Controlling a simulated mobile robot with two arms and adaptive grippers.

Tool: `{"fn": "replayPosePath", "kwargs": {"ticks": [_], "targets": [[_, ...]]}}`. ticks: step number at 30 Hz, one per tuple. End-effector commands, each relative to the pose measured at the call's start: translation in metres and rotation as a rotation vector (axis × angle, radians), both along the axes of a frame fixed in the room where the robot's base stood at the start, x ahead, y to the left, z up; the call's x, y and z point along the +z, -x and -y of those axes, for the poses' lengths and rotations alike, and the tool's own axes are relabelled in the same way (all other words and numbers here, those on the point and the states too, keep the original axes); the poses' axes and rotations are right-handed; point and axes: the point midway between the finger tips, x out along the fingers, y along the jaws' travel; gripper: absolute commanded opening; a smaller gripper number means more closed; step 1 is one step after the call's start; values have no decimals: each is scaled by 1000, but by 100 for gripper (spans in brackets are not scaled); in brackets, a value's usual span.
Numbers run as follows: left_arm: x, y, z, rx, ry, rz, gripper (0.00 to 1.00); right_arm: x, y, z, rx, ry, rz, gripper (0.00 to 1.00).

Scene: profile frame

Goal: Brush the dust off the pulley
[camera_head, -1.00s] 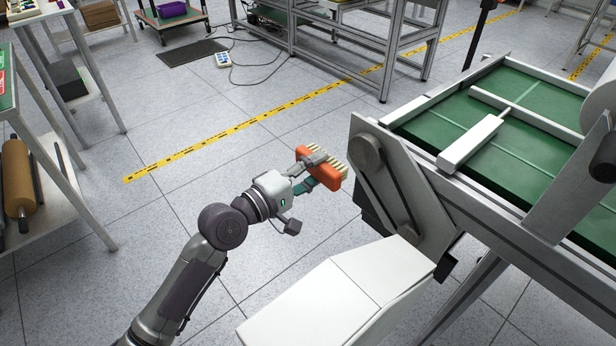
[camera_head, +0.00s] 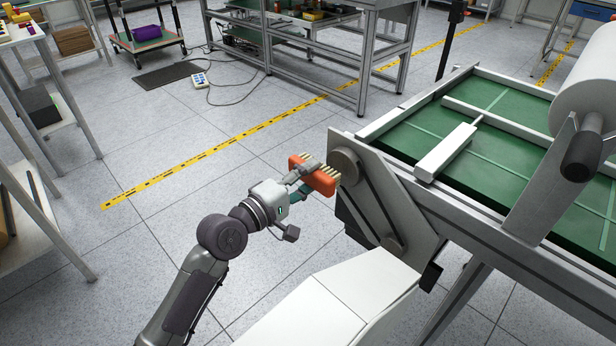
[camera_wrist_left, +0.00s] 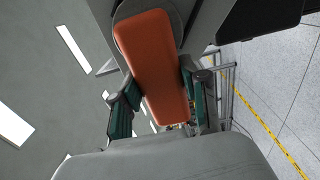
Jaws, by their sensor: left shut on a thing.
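My left gripper (camera_head: 304,178) is shut on an orange brush (camera_head: 322,183) with pale bristles. The brush is held in the air right beside a round grey pulley (camera_head: 347,163) at the upper end of a slanted grey plate. I cannot tell whether the bristles touch the pulley; no dust can be made out. In the left wrist view the orange back of the brush (camera_wrist_left: 155,60) lies between the two teal-sided fingers of the left gripper (camera_wrist_left: 160,103). The brush hides part of the pulley there. My right gripper is not in view.
The plate is fixed to a green-bedded conveyor frame (camera_head: 480,215) on the right. A white roller with a dark end (camera_head: 580,155) stands at far right.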

Motion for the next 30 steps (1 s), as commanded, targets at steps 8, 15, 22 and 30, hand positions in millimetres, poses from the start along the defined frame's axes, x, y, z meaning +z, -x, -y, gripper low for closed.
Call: {"fn": "replayPosePath", "kwargs": {"ticks": [8,15,22,30], "targets": [[0,-3,2,1,1,1,17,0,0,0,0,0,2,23],[1,-6,6,1,1,1,17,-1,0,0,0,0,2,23],[0,-9,9,1,1,1,17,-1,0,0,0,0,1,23],[1,-13,13,1,1,2,17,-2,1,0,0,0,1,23]]}}
